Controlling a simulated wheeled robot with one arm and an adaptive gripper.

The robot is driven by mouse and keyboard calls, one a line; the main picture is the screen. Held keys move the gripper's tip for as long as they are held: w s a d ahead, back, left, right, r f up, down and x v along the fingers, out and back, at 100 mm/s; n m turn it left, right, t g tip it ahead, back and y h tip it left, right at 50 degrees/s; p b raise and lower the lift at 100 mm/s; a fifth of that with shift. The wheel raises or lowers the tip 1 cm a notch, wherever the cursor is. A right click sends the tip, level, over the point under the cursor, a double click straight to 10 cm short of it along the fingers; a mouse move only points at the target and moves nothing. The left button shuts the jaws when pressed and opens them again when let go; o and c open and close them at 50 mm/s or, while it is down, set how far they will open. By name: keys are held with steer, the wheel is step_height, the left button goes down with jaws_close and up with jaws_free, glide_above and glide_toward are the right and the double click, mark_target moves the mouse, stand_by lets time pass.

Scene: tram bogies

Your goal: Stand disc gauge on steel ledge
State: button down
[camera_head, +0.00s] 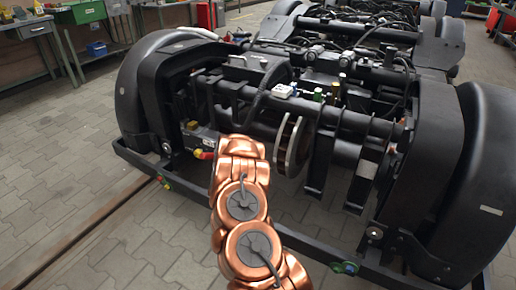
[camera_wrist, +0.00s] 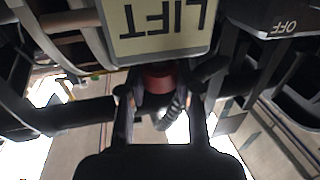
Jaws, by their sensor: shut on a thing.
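My gripper (camera_wrist: 159,92) shows in the wrist view, with its two dark fingers on either side of a dark red round thing (camera_wrist: 158,76), and is shut on it. I cannot tell whether this is the disc gauge, as only a small part shows. A grey ribbed piece lies just below it in the picture. In the head view my copper arm reaches toward the near end of a black bogie (camera_head: 320,125), and the gripper is hidden. I cannot pick out the steel ledge for certain.
A pale plate marked LIFT (camera_wrist: 160,30) is close above the fingers, upside down; a dark box marked OFF (camera_wrist: 275,22) is at upper right. Small items, including a white one (camera_head: 283,91) and a green one (camera_head: 318,95), sit on the bogie. A workbench (camera_head: 35,30) stands far left.

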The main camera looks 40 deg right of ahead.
steer(key=w+d+f+b, duration=0.3)
steer(key=w+d+b, duration=0.1)
steer(key=d, duration=0.4)
steer(key=shift+w+d+f+b, duration=0.15)
steer(key=shift+w+d+b, duration=0.2)
steer(key=shift+w+b, duration=0.05)
stand_by(0.5)
steer(key=c, duration=0.8)
jaws_free()
steer(key=shift+f, duration=0.15)
steer(key=shift+p+v, duration=1.95)
steer(key=shift+v, duration=4.1)
